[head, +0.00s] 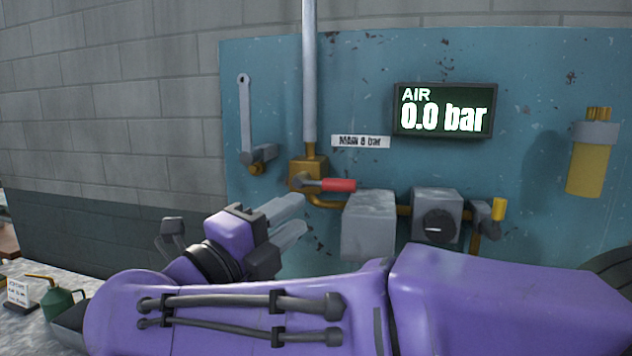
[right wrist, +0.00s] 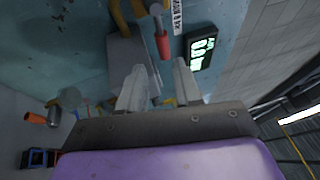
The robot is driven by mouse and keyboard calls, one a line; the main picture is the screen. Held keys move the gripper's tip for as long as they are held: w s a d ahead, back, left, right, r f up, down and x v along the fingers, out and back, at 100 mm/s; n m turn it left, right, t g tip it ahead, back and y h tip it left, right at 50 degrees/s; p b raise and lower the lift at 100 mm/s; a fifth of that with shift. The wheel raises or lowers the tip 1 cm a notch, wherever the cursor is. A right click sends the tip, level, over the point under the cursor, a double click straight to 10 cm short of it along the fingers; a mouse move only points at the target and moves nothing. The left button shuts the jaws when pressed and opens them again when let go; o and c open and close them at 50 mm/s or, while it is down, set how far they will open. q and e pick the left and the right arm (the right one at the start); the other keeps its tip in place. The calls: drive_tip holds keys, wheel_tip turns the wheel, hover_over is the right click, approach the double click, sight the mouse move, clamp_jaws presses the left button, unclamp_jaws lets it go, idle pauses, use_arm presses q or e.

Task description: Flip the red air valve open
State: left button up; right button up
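The air valve has a red handle (head: 338,185) that sticks out to the right, roughly level, from a brass valve body (head: 307,173) on the blue panel. The display (head: 445,110) reads AIR 0.0 bar. My right gripper (head: 297,216) is below and to the left of the handle in the head view, apart from it. In the right wrist view its two fingers (right wrist: 158,86) are spread with nothing between them, and the red handle (right wrist: 163,45) shows beyond the fingertips. My left gripper is in neither view.
A grey box (head: 369,224) and a regulator with a black knob (head: 437,215) sit on the panel right of the valve. A vertical pipe (head: 309,70) runs above it. A grey lever (head: 246,115) hangs at left. A green oil can (head: 62,303) stands on the bench.

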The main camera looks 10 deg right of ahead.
sight(334, 188)
drive_tip(key=d, duration=0.1)
drive_tip(key=w+d+r+p, duration=0.1)
drive_tip(key=w+d+p, duration=0.1)
drive_tip(key=d, duration=0.1)
drive_tip(key=shift+w+r, duration=0.25)
drive_tip(key=shift+r, duration=0.05)
drive_tip(key=p+x, duration=0.1)
drive_tip(key=x, duration=0.3)
drive_tip(key=shift+w+d+f, duration=0.1)
drive_tip(key=shift+w+f, duration=0.05)
drive_tip(key=shift+w, duration=0.3)
drive_tip(key=shift+w+d, duration=0.15)
drive_tip(key=shift+d, duration=0.1)
